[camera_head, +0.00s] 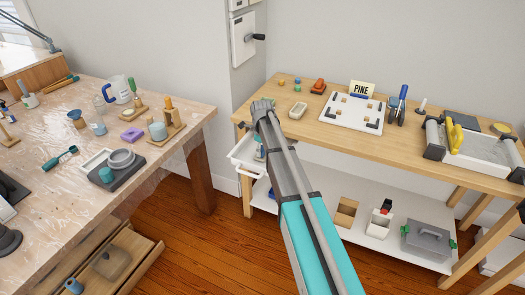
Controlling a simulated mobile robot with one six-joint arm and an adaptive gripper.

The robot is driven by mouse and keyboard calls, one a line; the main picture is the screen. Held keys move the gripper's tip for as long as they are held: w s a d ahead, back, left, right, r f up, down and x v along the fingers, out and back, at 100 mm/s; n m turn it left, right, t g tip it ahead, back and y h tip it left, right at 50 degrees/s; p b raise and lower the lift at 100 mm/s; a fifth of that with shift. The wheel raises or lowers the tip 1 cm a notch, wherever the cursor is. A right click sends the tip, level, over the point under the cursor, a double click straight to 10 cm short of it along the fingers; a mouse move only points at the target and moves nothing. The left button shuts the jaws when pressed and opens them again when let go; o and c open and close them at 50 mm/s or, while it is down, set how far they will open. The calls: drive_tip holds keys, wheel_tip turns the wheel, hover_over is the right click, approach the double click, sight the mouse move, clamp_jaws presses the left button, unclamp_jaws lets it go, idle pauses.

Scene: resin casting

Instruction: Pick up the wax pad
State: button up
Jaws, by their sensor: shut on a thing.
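My gripper (262,106) is at the left end of the wooden workbench (400,151), above the corner by the open white drawer (246,155). I see it from behind along my arm. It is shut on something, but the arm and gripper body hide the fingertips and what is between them. I cannot make out the wax pad for certain. A small cream block (298,110) lies on the bench just right of the gripper, apart from it. A round dull-yellow pad (500,128) lies at the bench's far right.
A white board (352,112) with small blocks and a PINE sign (362,89) stand on the bench. A red-brown object (318,86) is near the wall. A grey tray (475,148) with yellow items is at right. A cluttered, film-covered table (190,112) is at left, across a floor gap.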

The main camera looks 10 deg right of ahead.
drive_tip(key=shift+r+p, duration=1.3)
drive_tip(key=shift+r, duration=0.1)
drive_tip(key=s+r+p, duration=0.9)
drive_tip(key=s+r, duration=0.1)
drive_tip(key=s, duration=0.4)
drive_tip(key=shift+p, duration=0.4)
drive_tip(key=shift+d+f, duration=0.1)
drive_tip(key=o, duration=0.3)
drive_tip(key=shift+c, duration=1.3)
wheel_tip(320, 180, up, 8)
drive_tip(key=p, duration=0.7)
drive_tip(key=shift+f, duration=0.2)
drive_tip(key=shift+w, duration=0.1)
